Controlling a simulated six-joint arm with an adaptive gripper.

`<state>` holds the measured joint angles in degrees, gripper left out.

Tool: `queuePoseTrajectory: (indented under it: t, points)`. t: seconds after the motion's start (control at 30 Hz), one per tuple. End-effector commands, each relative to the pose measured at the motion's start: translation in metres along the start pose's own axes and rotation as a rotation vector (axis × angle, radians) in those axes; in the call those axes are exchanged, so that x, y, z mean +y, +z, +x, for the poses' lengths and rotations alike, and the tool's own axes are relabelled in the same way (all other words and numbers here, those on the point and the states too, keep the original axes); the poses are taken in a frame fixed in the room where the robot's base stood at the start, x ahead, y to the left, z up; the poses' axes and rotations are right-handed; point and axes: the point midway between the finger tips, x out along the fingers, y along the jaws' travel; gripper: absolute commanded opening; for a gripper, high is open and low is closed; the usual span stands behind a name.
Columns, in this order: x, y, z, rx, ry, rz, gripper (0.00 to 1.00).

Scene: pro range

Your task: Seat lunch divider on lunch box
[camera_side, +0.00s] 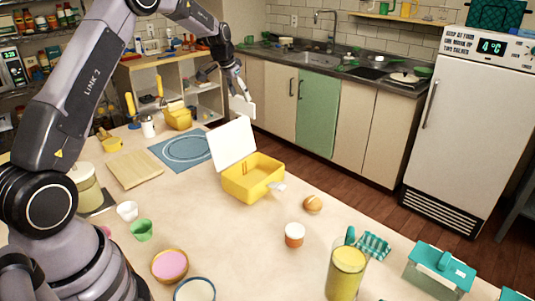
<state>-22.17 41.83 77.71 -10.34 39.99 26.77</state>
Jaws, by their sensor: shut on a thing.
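The lunch box (246,184) is yellow and stands on the table with its white lid (232,143) raised at the back. Yellow upright ribs show on its inner wall. My gripper (238,92) is up behind the lunch box, above the table's far edge. It is shut on a small white flat piece, the lunch divider (243,106), which hangs below the fingers. The divider is apart from the box and clear of the lid in this view. The box floor is mostly hidden by its front walls.
A blue mat (183,149) and a wooden board (133,170) lie left of the box. A bread roll (312,204), an orange-and-white cup (294,235) and a yellow glass (345,272) stand on the right. A white tab (277,187) sticks out by the box's right side.

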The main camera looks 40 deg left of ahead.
Motion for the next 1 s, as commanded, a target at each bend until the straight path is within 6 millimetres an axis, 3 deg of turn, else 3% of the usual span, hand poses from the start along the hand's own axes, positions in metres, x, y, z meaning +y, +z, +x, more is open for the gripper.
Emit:
queuePoseTrajectory:
  t: [0.1, 0.3, 0.73, 1.0]
  points:
    - [0.030, 0.000, -0.001, 0.004, -0.003, -0.019, 0.24]
    - [0.069, 0.003, -0.003, 0.014, -0.007, -0.051, 0.24]
    - [0.066, 0.037, 0.082, 0.009, -0.007, -0.054, 0.24]
    - [0.066, 0.042, 0.096, 0.014, -0.008, -0.053, 0.24]
